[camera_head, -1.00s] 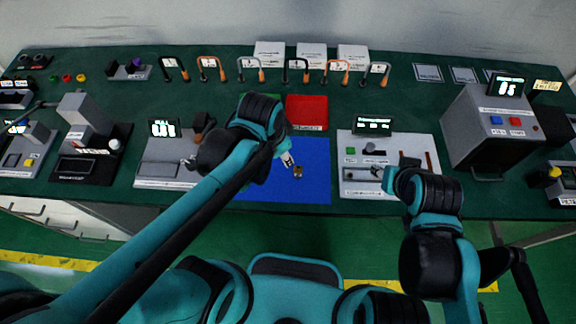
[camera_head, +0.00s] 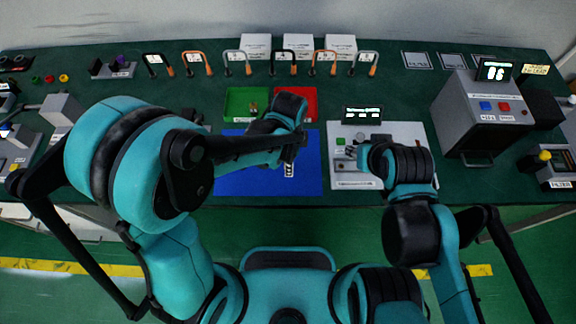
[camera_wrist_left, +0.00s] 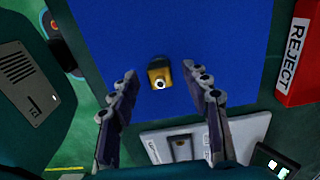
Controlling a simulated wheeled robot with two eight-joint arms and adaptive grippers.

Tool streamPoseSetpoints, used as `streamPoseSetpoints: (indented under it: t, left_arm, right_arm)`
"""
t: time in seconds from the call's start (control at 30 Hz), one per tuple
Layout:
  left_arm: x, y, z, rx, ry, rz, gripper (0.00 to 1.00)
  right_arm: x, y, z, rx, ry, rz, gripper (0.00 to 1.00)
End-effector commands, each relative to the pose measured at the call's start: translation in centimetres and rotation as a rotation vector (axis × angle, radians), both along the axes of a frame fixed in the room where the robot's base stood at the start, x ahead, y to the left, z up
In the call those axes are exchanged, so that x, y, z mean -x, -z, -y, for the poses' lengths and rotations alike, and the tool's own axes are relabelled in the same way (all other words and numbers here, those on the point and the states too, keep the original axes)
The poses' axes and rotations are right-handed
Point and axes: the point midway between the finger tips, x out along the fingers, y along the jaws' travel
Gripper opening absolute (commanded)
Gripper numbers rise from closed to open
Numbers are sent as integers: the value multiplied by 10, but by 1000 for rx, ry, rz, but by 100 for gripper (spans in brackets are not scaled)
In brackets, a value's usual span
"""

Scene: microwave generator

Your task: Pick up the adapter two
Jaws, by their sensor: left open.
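A small brass-coloured adapter (camera_wrist_left: 159,75) with a dark band lies on the blue mat (camera_wrist_left: 224,40). I cannot read a label on it, so I cannot tell whether it is adapter two. In the left wrist view it appears between the fingertips of my left gripper (camera_wrist_left: 160,72), which is open and empty. In the head view my left gripper (camera_head: 289,170) is above the right part of the blue mat (camera_head: 240,183), and the adapter is hidden there. My right gripper (camera_head: 351,152) is over the light grey panel; its fingers are too small to judge.
A green tray (camera_head: 236,116) with a small brownish item in it and a red reject tray (camera_head: 311,105) stand behind the mat. The light grey panel (camera_head: 410,135) is right of it. A grey box machine (camera_head: 480,115) stands farther right. White boxes (camera_head: 298,46) line the back.

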Motion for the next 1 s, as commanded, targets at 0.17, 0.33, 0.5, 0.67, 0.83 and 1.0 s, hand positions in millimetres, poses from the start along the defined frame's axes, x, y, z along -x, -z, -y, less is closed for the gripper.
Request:
streamPoseSetpoints:
  t: [0.17,0.33,0.5,0.67,0.83,1.0]
  left_arm:
    - [0,24,0,0,-1,1,47]
    - [0,22,0,0,-1,0,47]
    - [0,22,0,0,-1,1,8]
    - [0,22,0,0,-1,0,0]
    - [0,22,0,0,-1,0,0]
    - [-1,12,2,0,-2,0,0]
  right_arm:
    - [0,11,0,0,0,0,40]
    - [0,9,0,0,0,0,40]
    - [0,9,0,0,0,0,40]
    - [0,9,0,0,0,0,40]
    - [0,9,0,0,0,0,40]
    - [0,1,0,0,0,0,40]
